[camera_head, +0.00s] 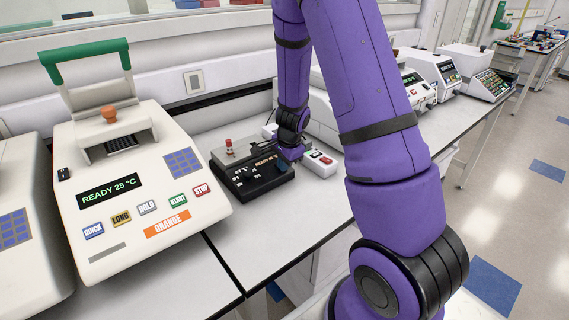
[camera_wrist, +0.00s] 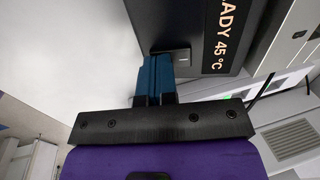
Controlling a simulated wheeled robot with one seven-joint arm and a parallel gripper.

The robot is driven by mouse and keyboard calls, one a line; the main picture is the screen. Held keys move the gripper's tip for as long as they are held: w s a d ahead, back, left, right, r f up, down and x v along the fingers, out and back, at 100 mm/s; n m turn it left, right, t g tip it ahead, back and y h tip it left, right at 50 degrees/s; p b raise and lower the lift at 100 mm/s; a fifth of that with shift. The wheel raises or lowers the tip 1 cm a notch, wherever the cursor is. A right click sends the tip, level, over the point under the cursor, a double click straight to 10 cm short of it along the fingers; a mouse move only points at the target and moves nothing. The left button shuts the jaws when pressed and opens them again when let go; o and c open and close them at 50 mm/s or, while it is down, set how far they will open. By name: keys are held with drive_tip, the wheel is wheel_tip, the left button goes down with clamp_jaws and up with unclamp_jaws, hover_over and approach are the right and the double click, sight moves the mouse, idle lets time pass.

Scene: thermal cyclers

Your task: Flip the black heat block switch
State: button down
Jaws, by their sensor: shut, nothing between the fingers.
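The black heat block (camera_head: 232,186) sits on the bench in the middle of the head view, with a red-topped knob on its raised grey part and a lit "READY" display. In the wrist view, its dark side (camera_wrist: 200,35) fills the upper middle, with "READY 45 °C" lettering partly cut off. A small grey-edged dark rectangle, apparently the switch (camera_wrist: 181,55), shows on that side beside my fingertips. My gripper (camera_wrist: 157,60) has its blue fingers together and empty, at the block's lower edge. I cannot tell whether they touch the switch, or which way it is set.
A white cycler (camera_head: 140,190) with a green handle and "READY 25 °C" display stands to the left. A white box (camera_head: 321,164) with a red switch sits just right of the black block. More white machines (camera_head: 436,72) line the bench farther right. Bare bench lies before the block.

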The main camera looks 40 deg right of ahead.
idle(0.4)
drive_tip(key=shift+r, duration=0.7)
